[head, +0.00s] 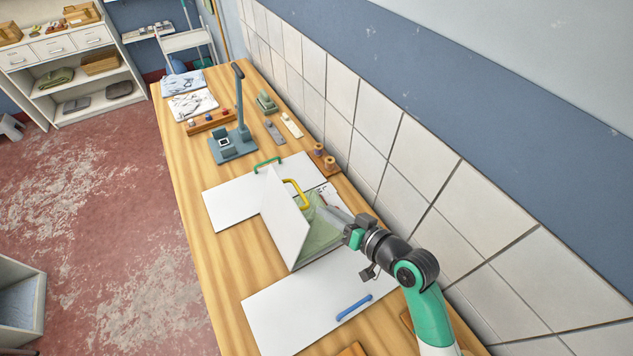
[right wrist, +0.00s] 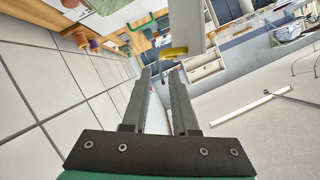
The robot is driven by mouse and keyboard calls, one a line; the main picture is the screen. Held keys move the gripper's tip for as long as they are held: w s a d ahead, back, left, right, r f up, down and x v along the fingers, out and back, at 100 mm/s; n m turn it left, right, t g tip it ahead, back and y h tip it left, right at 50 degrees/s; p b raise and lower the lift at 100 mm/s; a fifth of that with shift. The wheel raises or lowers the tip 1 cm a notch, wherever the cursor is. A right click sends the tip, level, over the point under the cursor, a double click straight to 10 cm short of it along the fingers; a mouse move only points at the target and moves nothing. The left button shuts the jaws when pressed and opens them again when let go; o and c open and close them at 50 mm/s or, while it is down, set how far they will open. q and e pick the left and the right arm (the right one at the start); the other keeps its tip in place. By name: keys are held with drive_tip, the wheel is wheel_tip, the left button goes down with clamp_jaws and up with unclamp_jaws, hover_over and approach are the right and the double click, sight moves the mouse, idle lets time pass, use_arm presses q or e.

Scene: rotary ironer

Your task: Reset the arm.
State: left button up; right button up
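My right gripper (head: 328,209) reaches in from the lower right, over the bench beside a raised white panel (head: 285,217) with a yellow handle (head: 297,193). In the right wrist view its two fingers (right wrist: 163,72) stand apart with nothing between them. The yellow handle (right wrist: 174,52) shows just beyond the fingertips, apart from them. The panel stands tilted up, with green material (head: 321,236) at its right side, partly hidden by my gripper. My left gripper is not in view.
A flat white panel with a green handle (head: 267,163) lies behind; another with a blue handle (head: 353,308) lies in front. A blue-grey press (head: 232,144), wooden spools (head: 324,158) and printed cloths (head: 192,104) are farther back. The tiled wall (head: 375,120) runs close along the bench's right side.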

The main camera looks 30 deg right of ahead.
drive_tip(key=w+a+r+n+t+y+p, duration=0.1)
drive_tip(key=a+r+t, duration=0.1)
drive_tip(key=r, duration=0.8)
drive_tip(key=w+a+r+n+t+p, duration=0.1)
drive_tip(key=a+r+t, duration=0.1)
drive_tip(key=r, duration=0.8)
drive_tip(key=w+a+r+n+t+y+p, duration=0.1)
drive_tip(key=a+r+n+t, duration=0.1)
drive_tip(key=r, duration=0.9)
drive_tip(key=s+d+r+t+h, duration=0.1)
drive_tip(key=s+r+t, duration=0.1)
drive_tip(key=s+r, duration=0.2)
drive_tip(key=s+r+t+h, duration=0.1)
drive_tip(key=s+r+t, duration=0.2)
drive_tip(key=r, duration=0.8)
drive_tip(key=s+d+r+t+h, duration=0.1)
drive_tip(key=s+r+t, duration=0.2)
drive_tip(key=s+r, duration=0.4)
drive_tip(key=shift+d+r+n, duration=0.25)
drive_tip(key=shift+d+n, duration=0.05)
drive_tip(key=shift+w, duration=0.1)
